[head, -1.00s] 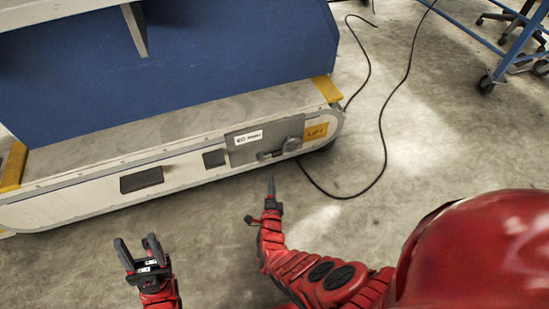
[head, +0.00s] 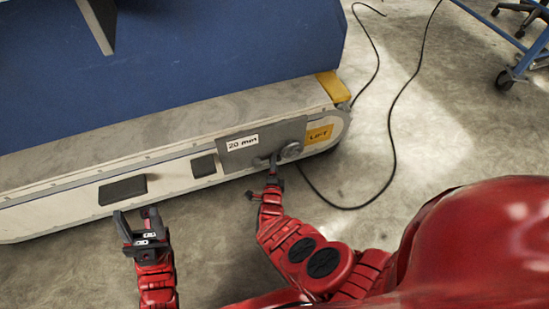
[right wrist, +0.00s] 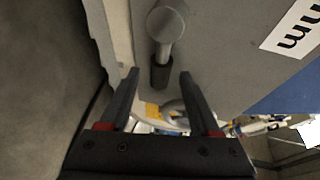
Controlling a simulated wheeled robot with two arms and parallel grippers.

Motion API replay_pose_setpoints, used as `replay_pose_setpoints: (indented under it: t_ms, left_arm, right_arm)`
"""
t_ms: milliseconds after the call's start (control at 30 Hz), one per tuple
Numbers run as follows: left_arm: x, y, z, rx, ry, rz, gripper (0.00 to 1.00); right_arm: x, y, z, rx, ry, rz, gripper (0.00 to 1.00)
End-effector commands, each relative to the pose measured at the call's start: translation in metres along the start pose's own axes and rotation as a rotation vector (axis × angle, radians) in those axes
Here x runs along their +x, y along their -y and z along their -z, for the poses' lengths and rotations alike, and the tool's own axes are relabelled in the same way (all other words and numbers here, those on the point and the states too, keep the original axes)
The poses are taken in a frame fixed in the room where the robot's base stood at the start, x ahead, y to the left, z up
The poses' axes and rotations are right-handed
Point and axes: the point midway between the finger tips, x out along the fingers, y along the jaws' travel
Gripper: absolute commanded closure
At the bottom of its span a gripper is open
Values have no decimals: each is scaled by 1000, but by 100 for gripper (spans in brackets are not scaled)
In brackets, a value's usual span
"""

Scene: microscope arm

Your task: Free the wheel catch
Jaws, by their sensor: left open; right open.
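The wheel catch (head: 290,151) is a grey round hub with a short handle on the grey plate of the low white base. In the right wrist view, a round-ended grey handle (right wrist: 165,25) with a dark sleeve stands ahead of my fingers, its lower end roughly between the tips. My right gripper (head: 273,164) is at the handle's left end in the head view; its open fingers (right wrist: 159,75) also show in the right wrist view. I cannot tell whether they touch it. My left gripper (head: 135,213) is open and empty in front of the base.
The grey plate (head: 258,148) carries a "20 mm" label (head: 242,143), with a yellow "LIFT" label (head: 319,134) to its right. A blue panel (head: 190,60) rises behind the base. A black cable (head: 392,135) lies on the floor at the right. A blue trolley (head: 530,60) stands far right.

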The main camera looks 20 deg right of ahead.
Motion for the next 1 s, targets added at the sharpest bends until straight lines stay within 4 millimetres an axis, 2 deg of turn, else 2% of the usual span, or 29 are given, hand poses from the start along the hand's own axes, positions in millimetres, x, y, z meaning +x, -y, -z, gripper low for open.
replay_pose_setpoints:
  t_ms: [133, 400, 733, 1000]
  left_arm:
    - [8, 2, 3, 1, -38, 14, 50]
    - [9, 3, 3, 1, -42, 17, 50]
    - [9, 3, 3, 2, -41, 17, 50]
    - [9, 3, 3, 2, -41, 17, 50]
  right_arm:
    - [1, -1, 0, 0, -1, 0, 37]
    - [1, -1, 0, 0, -1, 0, 39]
    - [1, -1, 1, 0, -2, 0, 98]
    - [1, -1, 1, -1, -2, 0, 100]
